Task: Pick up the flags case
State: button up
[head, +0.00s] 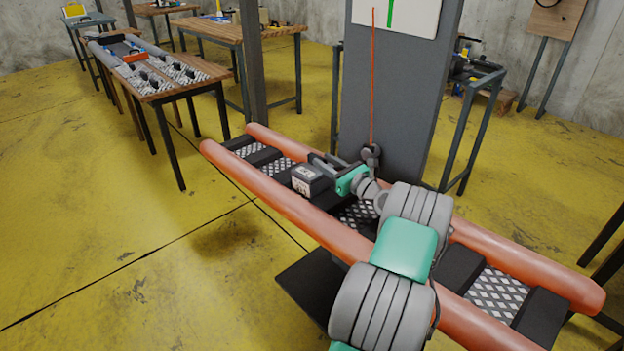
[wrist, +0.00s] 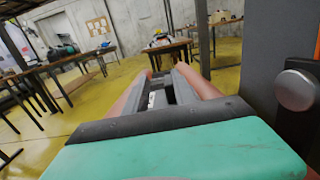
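A small dark box with a pale printed label, which looks like the flags case (head: 305,181), sits on the black cross-slat of the red-tubed inflatable boat in the head view. My gripper (head: 322,163), with a teal body behind it, is low over the boat, right beside the box on its far right side. In the wrist view, the two dark fingers of my gripper (wrist: 172,88) point forward with a gap between them. A pale patch, perhaps the label, shows by the left finger; whether the fingers touch the box is unclear.
The red boat tubes (head: 300,212) run along both sides of the box. A grey pillar (head: 400,95) stands close behind my arm. A wooden table (head: 172,88) with a grey boat stands at the back left. Yellow floor is clear at left.

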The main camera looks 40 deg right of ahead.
aim_at(314, 168)
jog(key=shift+g, duration=0.3)
jog(key=w+f, duration=0.2)
jog(key=w, duration=0.1)
jog(key=w+f+b, duration=0.1)
jog(key=w, duration=0.1)
jog(key=shift+w+a+f, duration=0.2)
jog(key=shift+a+f, duration=0.15)
jog(key=shift+w+r, duration=0.1)
jog(key=shift+r, duration=0.15)
jog(key=shift+d+r, duration=0.15)
jog(key=shift+r, duration=0.05)
jog(key=shift+c, duration=0.2)
jog(key=shift+d+r, duration=0.1)
jog(key=shift+r, duration=0.25)
grip_shut()
